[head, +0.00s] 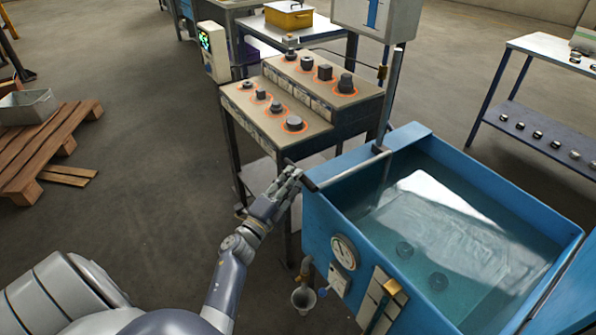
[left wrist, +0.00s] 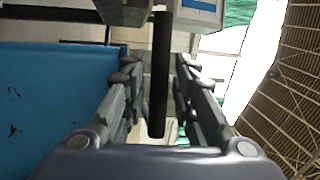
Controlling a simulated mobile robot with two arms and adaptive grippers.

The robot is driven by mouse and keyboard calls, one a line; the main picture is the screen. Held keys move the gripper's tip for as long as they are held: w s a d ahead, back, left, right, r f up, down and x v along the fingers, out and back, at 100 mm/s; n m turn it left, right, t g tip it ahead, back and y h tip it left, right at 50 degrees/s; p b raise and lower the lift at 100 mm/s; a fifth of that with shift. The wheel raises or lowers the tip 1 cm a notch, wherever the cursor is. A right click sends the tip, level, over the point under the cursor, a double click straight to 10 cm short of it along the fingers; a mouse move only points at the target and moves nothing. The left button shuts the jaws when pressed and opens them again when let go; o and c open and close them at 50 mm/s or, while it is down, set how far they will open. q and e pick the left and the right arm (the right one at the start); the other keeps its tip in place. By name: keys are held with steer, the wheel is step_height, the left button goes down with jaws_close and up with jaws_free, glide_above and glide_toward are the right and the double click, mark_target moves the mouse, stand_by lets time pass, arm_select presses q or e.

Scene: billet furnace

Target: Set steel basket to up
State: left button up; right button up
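A blue tank (head: 318,225) of clear liquid stands at the right of the head view. A black handle grip (head: 309,184) sticks out at its near left corner, on a grey rod that runs to a post (head: 391,95) at the back edge. I cannot clearly make out the steel basket; a pale shape and dark round spots show in the liquid. My left gripper (head: 291,181) is at the grip. In the left wrist view the black grip (left wrist: 159,75) stands between the fingers of my left gripper (left wrist: 156,85), with gaps on both sides. My right gripper is not in view.
A stepped bench (head: 290,125) with several dark metal parts on orange rings stands behind the tank's left corner. A gauge (head: 344,252) sits on the tank front. A pallet (head: 45,150) with a grey bin (head: 27,107) lies at left. Floor between is clear.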

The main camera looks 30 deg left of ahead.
arm_select(q)
steer(key=shift+w+r, duration=0.15)
steer(key=shift+w, duration=0.7)
steer(key=shift+w+r, duration=0.15)
steer(key=shift+w, duration=0.7)
jaws_close()
steer(key=shift+r, duration=0.1)
